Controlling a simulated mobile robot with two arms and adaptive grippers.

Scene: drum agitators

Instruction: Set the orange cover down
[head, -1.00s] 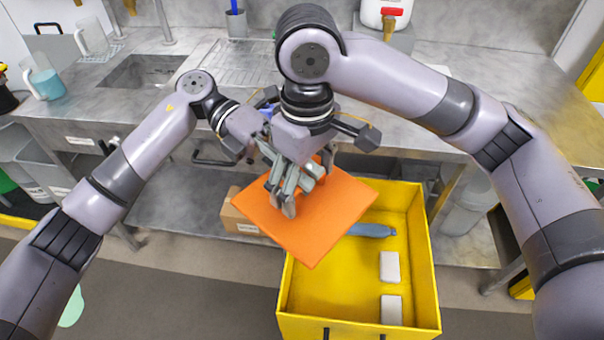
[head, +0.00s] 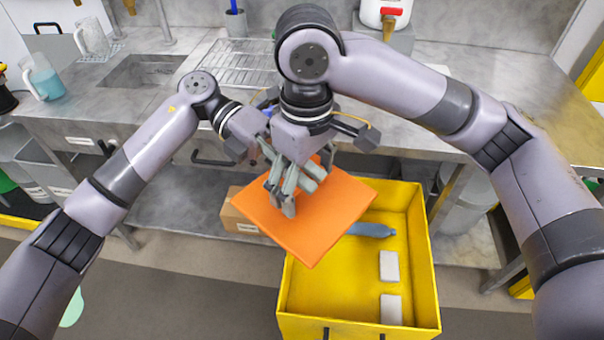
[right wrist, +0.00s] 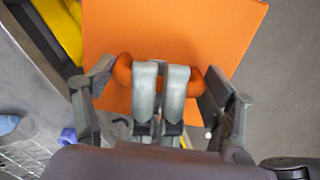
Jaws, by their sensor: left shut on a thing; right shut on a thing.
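The orange cover (head: 335,215) is a flat square plate held in the air, slightly tilted, above the back left part of the yellow crate (head: 428,260). In the right wrist view its handle (right wrist: 122,72) shows across the closed fingers of my right gripper (right wrist: 160,90). In the head view my right gripper (head: 284,200) and left gripper (head: 306,178) come together over the cover, both shut at its handle. Their fingers overlap, and the left one's exact contact is hidden.
The crate holds a blue tool (head: 372,230) and white blocks (head: 389,265). A cardboard box (head: 238,217) sits left of it, partly behind the cover. The steel counter (head: 145,120) behind carries a wire rack (head: 232,58).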

